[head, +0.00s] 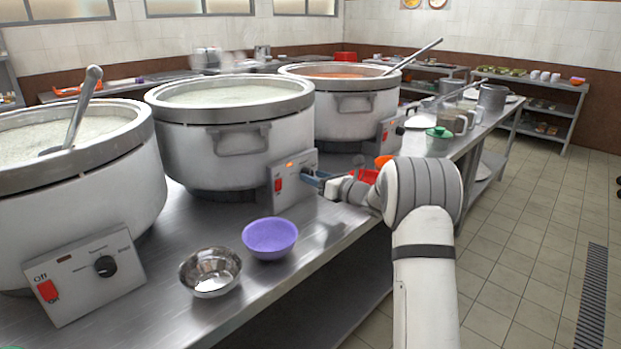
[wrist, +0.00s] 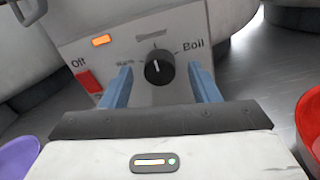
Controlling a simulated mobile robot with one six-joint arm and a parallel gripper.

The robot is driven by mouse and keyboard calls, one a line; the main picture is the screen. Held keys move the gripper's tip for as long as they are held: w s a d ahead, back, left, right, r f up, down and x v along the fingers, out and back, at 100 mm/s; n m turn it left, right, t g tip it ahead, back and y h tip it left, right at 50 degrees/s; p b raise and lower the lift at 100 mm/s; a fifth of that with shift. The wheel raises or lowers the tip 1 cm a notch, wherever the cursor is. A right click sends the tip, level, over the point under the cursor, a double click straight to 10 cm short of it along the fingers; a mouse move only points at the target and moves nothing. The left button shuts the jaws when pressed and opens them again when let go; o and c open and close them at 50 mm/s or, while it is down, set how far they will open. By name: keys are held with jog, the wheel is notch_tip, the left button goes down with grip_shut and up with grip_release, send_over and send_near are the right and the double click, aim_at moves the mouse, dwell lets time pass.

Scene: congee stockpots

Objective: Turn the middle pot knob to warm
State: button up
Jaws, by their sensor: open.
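The middle pot (head: 185,145) is a large pale pot with a grey rim, full of whitish congee. In the wrist view the black round knob (wrist: 159,67) sits between the two blue fingers of my gripper (wrist: 160,75), which are open with gaps on both sides. The knob's white mark points roughly up, towards a blurred label. "Off" is at left and "Boil" at right. The orange lamp (wrist: 102,40) is lit above the red switch (wrist: 90,81).
A purple bowl (head: 270,238) and a steel bowl (head: 210,271) stand on the steel counter (head: 165,318) left of my arm. Other pots stand at left (head: 90,190) and behind (head: 350,113). A red bowl (wrist: 311,120) is close at right in the wrist view.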

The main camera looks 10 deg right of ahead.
jog(key=shift+w+a, duration=0.45)
jog(key=shift+w, duration=0.05)
